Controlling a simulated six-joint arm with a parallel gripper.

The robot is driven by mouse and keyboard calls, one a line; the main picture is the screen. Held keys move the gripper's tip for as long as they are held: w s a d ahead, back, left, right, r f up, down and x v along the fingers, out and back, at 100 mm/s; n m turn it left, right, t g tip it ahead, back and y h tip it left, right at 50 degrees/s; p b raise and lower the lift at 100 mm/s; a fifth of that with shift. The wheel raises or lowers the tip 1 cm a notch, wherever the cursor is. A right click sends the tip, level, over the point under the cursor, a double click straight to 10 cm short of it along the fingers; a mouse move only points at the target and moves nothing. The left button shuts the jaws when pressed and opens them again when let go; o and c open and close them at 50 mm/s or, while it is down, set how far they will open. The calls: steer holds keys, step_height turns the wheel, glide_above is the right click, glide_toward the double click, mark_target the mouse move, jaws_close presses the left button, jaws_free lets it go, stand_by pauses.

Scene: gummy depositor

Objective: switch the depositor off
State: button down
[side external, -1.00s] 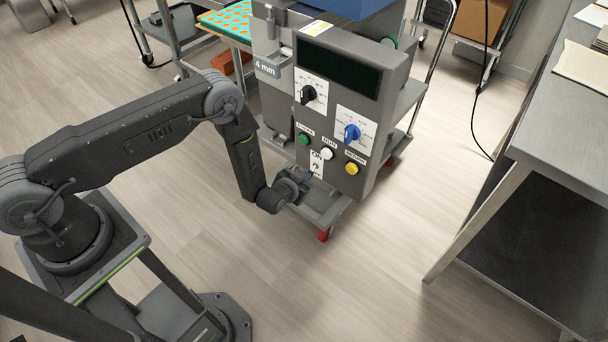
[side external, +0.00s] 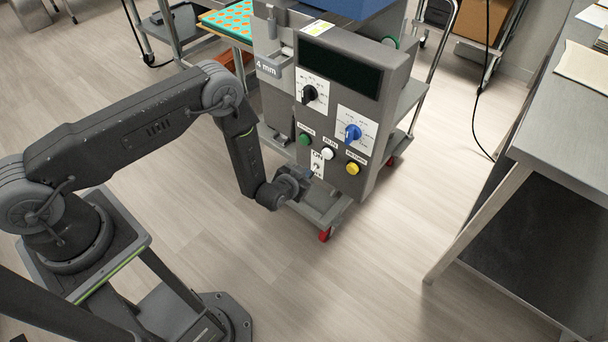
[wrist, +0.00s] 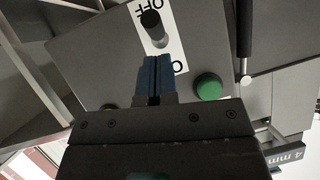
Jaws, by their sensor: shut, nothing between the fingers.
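The depositor (side external: 341,120) is a grey machine with a front panel of knobs and buttons. Its small toggle switch (side external: 316,166) sits on a white ON/OFF label low on the panel. In the wrist view, upside down, the switch (wrist: 152,22) has a dark tip that appears towards the OFF lettering; the viewing angle leaves its true tilt unclear. My gripper (wrist: 152,62) is shut and empty, its blue fingertips overlapping the label on the ON side of the switch. I cannot tell whether they touch it. In the side view my gripper (side external: 309,177) is close to the panel's lower part.
Green (side external: 304,138), white (side external: 327,153) and yellow (side external: 352,168) buttons surround the switch closely. A black knob (side external: 309,94) and a blue knob (side external: 353,132) are higher up. A grey table (side external: 560,130) stands right; the floor between is clear.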

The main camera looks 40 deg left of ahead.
steer(key=s+d+r, duration=0.1)
steer(key=s, duration=0.8)
steer(key=shift+s+d+r, duration=0.2)
steer(key=shift+s, duration=0.1)
steer(key=w+d+r+n+g+h, duration=0.1)
steer(key=w+r, duration=0.2)
steer(key=r, duration=0.4)
steer(key=w+r+g, duration=0.1)
steer(key=w+r, duration=0.2)
steer(key=r, duration=0.4)
step_height(320, 180, up, 14)
steer(key=s+g+h, duration=0.1)
steer(key=s+h, duration=0.1)
steer(key=s, duration=0.1)
steer(key=s+a+r+g, duration=0.2)
steer(key=s+a+r, duration=0.1)
steer(key=s+r, duration=0.6)
steer(key=s+a+r+g, duration=0.1)
steer(key=s+a+r, duration=0.1)
steer(key=s, duration=0.5)
steer(key=s+a+r+y, duration=0.1)
steer(key=s+r, duration=0.3)
steer(key=s, duration=0.3)
steer(key=shift+s+a+r+g, duration=0.2)
steer(key=shift+s+a+g, duration=0.2)
